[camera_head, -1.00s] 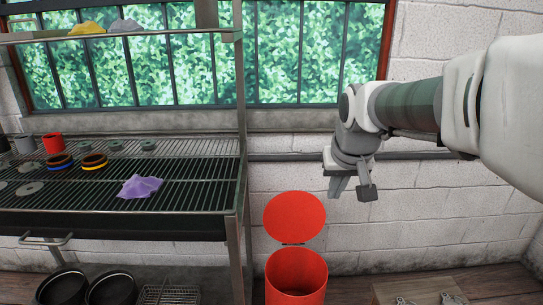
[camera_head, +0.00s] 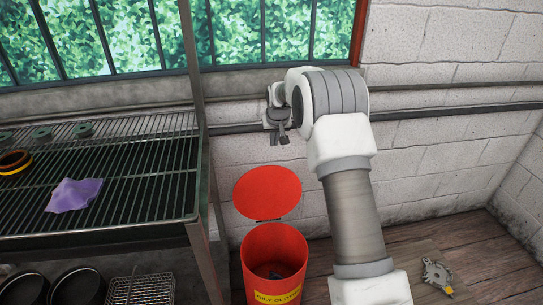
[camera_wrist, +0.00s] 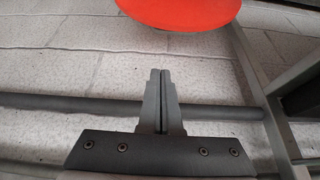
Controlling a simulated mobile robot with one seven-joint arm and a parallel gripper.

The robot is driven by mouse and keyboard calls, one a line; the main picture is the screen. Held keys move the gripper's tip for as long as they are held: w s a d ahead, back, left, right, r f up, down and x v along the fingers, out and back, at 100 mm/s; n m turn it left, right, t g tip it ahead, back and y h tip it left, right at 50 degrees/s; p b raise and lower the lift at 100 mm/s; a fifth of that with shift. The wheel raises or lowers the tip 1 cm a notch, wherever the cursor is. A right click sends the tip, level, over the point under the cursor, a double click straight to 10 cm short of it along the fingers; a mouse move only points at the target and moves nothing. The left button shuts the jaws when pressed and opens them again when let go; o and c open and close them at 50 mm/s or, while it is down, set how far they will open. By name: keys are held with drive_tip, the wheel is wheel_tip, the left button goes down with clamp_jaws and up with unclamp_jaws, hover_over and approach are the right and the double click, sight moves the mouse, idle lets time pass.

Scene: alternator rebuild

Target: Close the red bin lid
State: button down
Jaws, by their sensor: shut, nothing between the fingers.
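The red bin (camera_head: 275,250) stands on the floor to the right of the metal rack, with a yellow label on its front. Its round red lid (camera_head: 267,192) is open and stands up at the back of the bin, near the wall. Something dark lies inside the bin. My gripper (camera_head: 284,140) is above the lid in the head view, clear of it. In the wrist view my gripper (camera_wrist: 161,75) has its fingers together and empty. The lid (camera_wrist: 180,12) shows at the top edge of that view, cut off and apart from the fingertips.
The metal rack (camera_head: 110,228) stands close on the left of the bin and holds a purple cloth (camera_head: 74,195). Black pans (camera_head: 70,284) and a wire basket (camera_head: 142,290) are below it. A pipe (camera_head: 455,110) runs along the wall. A metal part (camera_head: 437,275) lies at the right.

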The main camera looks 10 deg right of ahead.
drive_tip(key=shift+w+f+b, duration=0.2)
drive_tip(key=shift+f+b, duration=0.7)
drive_tip(key=shift+f, duration=1.55)
drive_tip(key=shift+w+f+b, duration=0.15)
drive_tip(key=shift+f+b, duration=0.7)
drive_tip(key=shift+f, duration=1.6)
drive_tip(key=shift+s, duration=0.15)
